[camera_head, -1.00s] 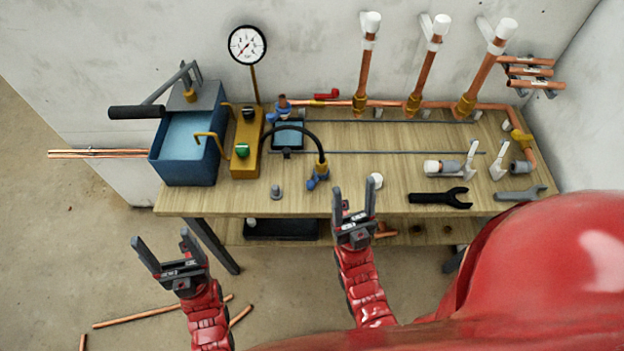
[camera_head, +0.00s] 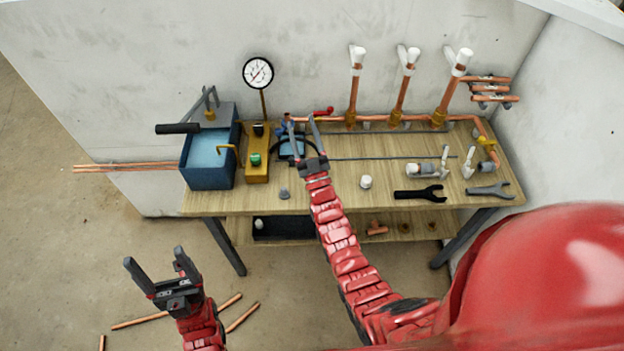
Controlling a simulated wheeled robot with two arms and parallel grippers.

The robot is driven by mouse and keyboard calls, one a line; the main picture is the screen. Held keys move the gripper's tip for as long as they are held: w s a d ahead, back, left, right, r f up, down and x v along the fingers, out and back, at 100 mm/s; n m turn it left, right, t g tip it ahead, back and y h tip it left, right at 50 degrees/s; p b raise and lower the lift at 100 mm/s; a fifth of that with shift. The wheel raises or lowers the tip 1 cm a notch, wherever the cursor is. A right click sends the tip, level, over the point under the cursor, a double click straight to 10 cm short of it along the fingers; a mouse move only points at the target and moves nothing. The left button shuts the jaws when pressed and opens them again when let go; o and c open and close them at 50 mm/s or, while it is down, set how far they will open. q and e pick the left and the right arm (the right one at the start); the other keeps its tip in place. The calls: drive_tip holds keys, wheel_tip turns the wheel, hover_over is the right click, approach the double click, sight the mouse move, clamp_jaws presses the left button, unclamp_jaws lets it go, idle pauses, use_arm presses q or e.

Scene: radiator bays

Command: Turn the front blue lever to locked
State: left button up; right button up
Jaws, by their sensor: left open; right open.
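The workbench (camera_head: 415,172) carries the valves. Another blue fitting, at the back by the copper pipe, is mostly covered by the fingers. My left gripper (camera_head: 153,262) is open and empty, low in front of the bench at the left.
A blue tank (camera_head: 206,172) and a yellow block (camera_head: 257,168) with a green knob stand at the left. A pressure gauge (camera_head: 257,73) rises behind. A red lever (camera_head: 323,112) sits on the back pipe. A black wrench (camera_head: 420,194) and white fittings lie at the right. Copper pipes lie on the floor.

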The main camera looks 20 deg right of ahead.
drive_tip(key=w+d+f+n+g+h, duration=0.1)
drive_tip(key=w+d+f+g, duration=0.1)
drive_tip(key=w+f+g, duration=0.6)
drive_tip(key=w+d+f+g+h, duration=0.15)
drive_tip(key=w+f+g, duration=0.25)
drive_tip(key=w, duration=0.7)
drive_tip(key=s+r+n+g+y, duration=0.1)
drive_tip(key=s+r+g, duration=0.1)
drive_tip(key=s+g, duration=0.6)
drive_tip(key=s+r+n+g+y, duration=0.1)
drive_tip(key=s+r+g, duration=0.3)
drive_tip(key=s, duration=0.8)
drive_tip(key=shift+g, duration=0.4)
drive_tip(key=f+b, duration=0.2)
drive_tip(key=f, duration=0.1)
drive_tip(key=f+b, duration=0.3)
drive_tip(key=f, duration=0.1)
drive_tip(key=a+f+b, duration=0.1)
drive_tip(key=f+b, duration=0.1)
drive_tip(key=f, duration=0.1)
drive_tip(key=shift+w+f+b, duration=0.15)
drive_tip(key=shift+f+b, duration=0.2)
drive_tip(key=shift+b, duration=0.05)
drive_tip(key=shift+f+p, duration=0.2)
drive_tip(key=shift+p, duration=0.65)
wheel_tip(320, 180, down, 5)
drive_tip(key=shift+d+r+p, duration=0.1)
drive_tip(key=shift+p, duration=0.7)
drive_tip(key=shift+f, duration=1.2)
